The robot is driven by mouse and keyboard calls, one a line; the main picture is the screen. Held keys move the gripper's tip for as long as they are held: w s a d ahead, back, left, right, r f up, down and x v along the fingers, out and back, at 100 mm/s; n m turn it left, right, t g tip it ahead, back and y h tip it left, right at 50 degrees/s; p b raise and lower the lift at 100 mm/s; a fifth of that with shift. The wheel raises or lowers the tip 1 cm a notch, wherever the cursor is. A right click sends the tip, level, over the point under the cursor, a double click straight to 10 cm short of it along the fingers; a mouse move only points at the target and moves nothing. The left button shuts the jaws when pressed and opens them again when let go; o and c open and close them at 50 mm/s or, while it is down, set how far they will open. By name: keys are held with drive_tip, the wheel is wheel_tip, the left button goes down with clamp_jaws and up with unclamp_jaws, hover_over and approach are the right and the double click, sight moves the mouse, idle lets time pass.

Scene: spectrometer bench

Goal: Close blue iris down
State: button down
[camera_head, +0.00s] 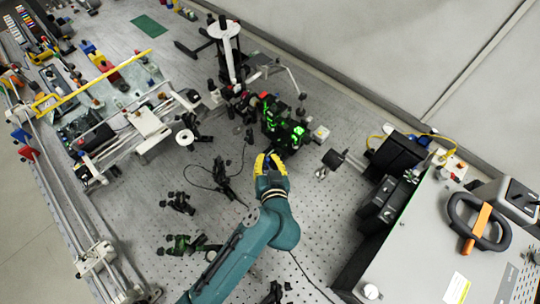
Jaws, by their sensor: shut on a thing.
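My gripper (269,160) has yellow fingers and is near the middle of the head view, low over the perforated bench. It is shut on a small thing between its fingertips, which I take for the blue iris. The fingers hide nearly all of it, and I cannot make out its colour, lever or opening. My teal arm reaches up to it from the bottom of the picture.
Black optics with green lit marks (283,126) stand just beyond the gripper. A black mount (222,180) with a looped cable stands to its left. Black boxes (397,152) and a large grey instrument (431,250) stand on the right. Bare bench (325,215) lies between.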

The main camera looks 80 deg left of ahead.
drive_tip(key=h+p, duration=0.1)
drive_tip(key=p, duration=0.1)
drive_tip(key=s+a+r+n+h+p, duration=0.1)
drive_tip(key=p, duration=0.1)
drive_tip(key=shift+a+t, duration=0.1)
drive_tip(key=shift+t, duration=0.2)
drive_tip(key=h+p, duration=0.1)
drive_tip(key=p, duration=0.1)
drive_tip(key=a+n+h+p, duration=0.1)
drive_tip(key=shift+s+f+t+p, duration=0.15)
drive_tip(key=shift+s+t+p, duration=0.15)
drive_tip(key=shift+p, duration=0.05)
drive_tip(key=shift+s+a+f+n+t+h+p, duration=0.15)
drive_tip(key=shift+a+f+n+t+h+p, duration=0.25)
drive_tip(key=shift+h, duration=0.4)
drive_tip(key=shift+s+a+f+n+t+h+p, duration=0.15)
drive_tip(key=shift+f+n+t+h+p, duration=0.2)
drive_tip(key=shift+h+p, duration=0.35)
drive_tip(key=shift+s+a+f+n+t+h+p, duration=0.2)
drive_tip(key=shift+n+t+h+p, duration=0.2)
drive_tip(key=shift+h, duration=0.5)
drive_tip(key=c, duration=1.1)
unclamp_jaws()
drive_tip(key=shift+o, duration=0.2)
drive_tip(key=shift+r, duration=0.1)
